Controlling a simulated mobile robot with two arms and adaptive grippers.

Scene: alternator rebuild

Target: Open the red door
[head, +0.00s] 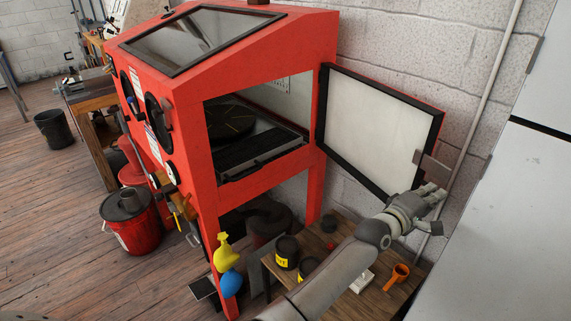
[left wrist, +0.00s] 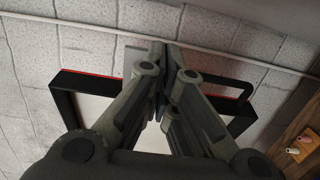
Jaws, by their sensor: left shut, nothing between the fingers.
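The red door (head: 375,130) of the red cabinet (head: 250,60) stands wide open, swung out to the right towards the block wall. Its inner face is a white panel with a black frame. A grey-brown handle plate (head: 432,167) sits at its free edge. My left gripper (head: 438,194) is shut and empty, just below this plate and near the door's lower free corner; I cannot tell whether it touches. In the left wrist view the closed fingers (left wrist: 165,55) hide the middle of the door, and its black frame (left wrist: 68,100) shows on both sides. My right gripper is not in view.
The cabinet's side opening shows a dark turntable (head: 232,118) inside. A pipe (head: 490,85) runs along the wall. A pale panel (head: 510,220) stands at right.

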